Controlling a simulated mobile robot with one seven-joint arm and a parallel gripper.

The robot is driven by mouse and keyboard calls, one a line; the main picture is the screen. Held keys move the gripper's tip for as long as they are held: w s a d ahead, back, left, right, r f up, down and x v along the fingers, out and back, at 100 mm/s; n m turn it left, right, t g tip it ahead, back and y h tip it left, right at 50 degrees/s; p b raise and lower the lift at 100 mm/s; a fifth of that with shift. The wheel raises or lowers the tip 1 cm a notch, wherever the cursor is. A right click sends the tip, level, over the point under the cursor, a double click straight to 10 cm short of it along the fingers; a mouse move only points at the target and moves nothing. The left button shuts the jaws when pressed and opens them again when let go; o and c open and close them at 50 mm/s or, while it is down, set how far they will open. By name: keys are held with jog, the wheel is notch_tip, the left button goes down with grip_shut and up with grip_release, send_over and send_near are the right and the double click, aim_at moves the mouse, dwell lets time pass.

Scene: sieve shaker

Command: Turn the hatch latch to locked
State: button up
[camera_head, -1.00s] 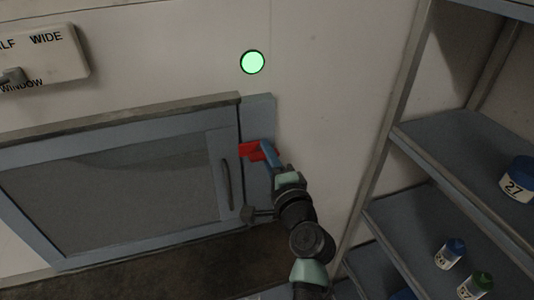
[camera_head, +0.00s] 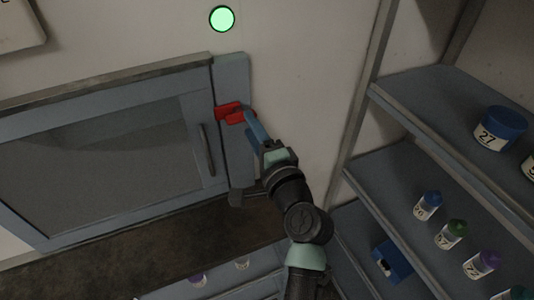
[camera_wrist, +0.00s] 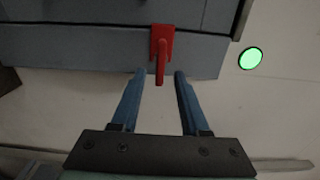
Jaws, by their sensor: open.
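The red hatch latch (camera_head: 229,111) sits on the blue-grey frame at the right edge of the hatch (camera_head: 98,160). The hatch door looks closed, with a dark vertical handle (camera_head: 207,150). In the wrist view the latch (camera_wrist: 160,50) shows a red base plate with a lever that reaches in between my fingertips. My gripper (camera_wrist: 159,73) is open, one blue finger on each side of the lever, with gaps on both sides. In the head view my gripper (camera_head: 246,118) is at the latch and partly overlaps it.
A round green light (camera_head: 222,19) is on the wall above the hatch. Shelves (camera_head: 420,100) with labelled jars, including a blue-lidded jar (camera_head: 500,128), stand to the right of my arm. A dark ledge (camera_head: 110,250) runs below the hatch.

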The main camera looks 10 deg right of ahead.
jog(key=b+v, duration=0.1)
jog(key=v, duration=0.7)
jog(key=shift+s+b, duration=0.2)
jog(key=shift+b, duration=0.2)
jog(key=a+r+n+t+h, duration=0.3)
jog(key=r+n, duration=0.6)
jog(key=r, duration=1.3)
jog(key=s+r+n+t+h, duration=0.1)
jog(key=s+r+n+t, duration=0.1)
jog(key=s+r, duration=0.4)
jog(key=s+a+r+n+t+h, duration=0.1)
jog(key=s+r+n+t, duration=0.2)
jog(key=r, duration=0.8)
jog(key=s+t, duration=0.2)
jog(key=s, duration=0.1)
jog(key=shift+a+r+n+h, duration=0.25)
jog(key=shift+r+n+h, duration=0.05)
jog(key=shift+r, duration=0.05)
